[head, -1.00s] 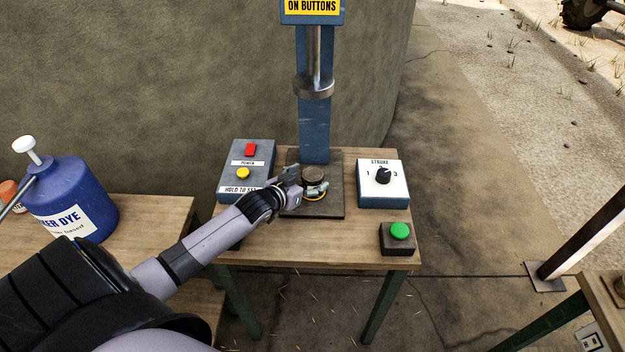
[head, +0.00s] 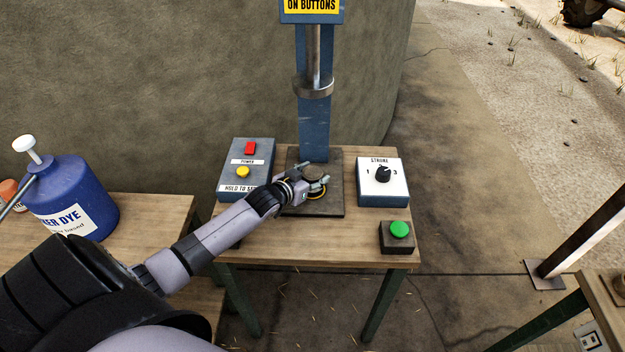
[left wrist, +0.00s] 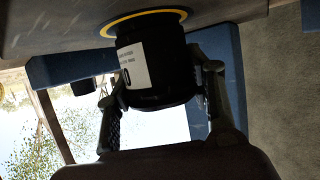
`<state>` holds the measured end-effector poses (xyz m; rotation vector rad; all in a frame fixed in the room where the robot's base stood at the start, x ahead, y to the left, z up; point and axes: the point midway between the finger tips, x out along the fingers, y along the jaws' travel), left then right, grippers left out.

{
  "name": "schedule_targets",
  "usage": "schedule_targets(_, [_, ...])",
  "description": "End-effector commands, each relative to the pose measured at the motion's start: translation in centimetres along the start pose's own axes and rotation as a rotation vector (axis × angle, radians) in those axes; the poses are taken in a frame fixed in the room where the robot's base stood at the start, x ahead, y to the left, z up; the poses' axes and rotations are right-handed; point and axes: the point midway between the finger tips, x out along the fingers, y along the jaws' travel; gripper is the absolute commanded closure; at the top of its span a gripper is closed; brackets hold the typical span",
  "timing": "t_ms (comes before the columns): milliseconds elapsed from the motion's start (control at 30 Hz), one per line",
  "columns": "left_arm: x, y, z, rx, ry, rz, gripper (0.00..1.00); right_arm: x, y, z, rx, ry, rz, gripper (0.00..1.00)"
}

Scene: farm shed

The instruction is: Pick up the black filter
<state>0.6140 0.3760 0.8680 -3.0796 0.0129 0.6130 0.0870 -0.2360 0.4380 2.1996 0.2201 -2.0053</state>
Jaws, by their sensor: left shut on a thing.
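The black filter is a short dark cylinder with a white label (left wrist: 160,76). It fills the space between my left gripper's fingers in the left wrist view. Its end meets a yellow ring (left wrist: 142,18) on the press plate, so it stands on or just at the plate; I cannot tell if there is a gap. In the head view my left gripper (head: 317,180) is over the dark press plate (head: 322,209), shut on the filter, which is mostly hidden there by the fingers. My right gripper is not in view.
The blue press column (head: 314,130) rises behind the plate. A power box (head: 247,165) stands left, a stroke dial box (head: 382,190) right, and a green button (head: 400,229) front right. A blue dye jug (head: 72,195) sits on the left table.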

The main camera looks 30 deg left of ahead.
Motion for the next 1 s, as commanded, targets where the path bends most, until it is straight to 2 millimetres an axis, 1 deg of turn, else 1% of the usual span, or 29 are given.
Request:
schedule_targets(33, [0.0, 0.0, 0.0, 0.0, 0.0, 0.0, 0.65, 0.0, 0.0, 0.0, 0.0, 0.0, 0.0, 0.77])
schedule_targets(400, [0.0, 0.0, -0.1, 0.0, 0.003, 0.0, 0.88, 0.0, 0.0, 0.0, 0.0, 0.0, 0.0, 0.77])
schedule_targets(567, [0.0, 0.0, -0.2, 0.0, 0.003, 0.0, 0.88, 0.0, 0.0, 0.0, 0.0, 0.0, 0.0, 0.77])
schedule_targets(667, [-0.1, 0.0, -0.5, 0.001, 0.004, 0.0, 0.88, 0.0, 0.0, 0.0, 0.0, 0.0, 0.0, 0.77])
schedule_targets(767, [-0.6, 0.0, -1.7, 0.001, 0.006, 0.001, 0.88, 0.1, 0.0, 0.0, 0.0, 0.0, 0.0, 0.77])
schedule_targets(1000, [-2.4, 0.0, -6.1, 0.003, 0.007, 0.001, 0.88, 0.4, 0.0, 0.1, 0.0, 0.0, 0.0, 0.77])
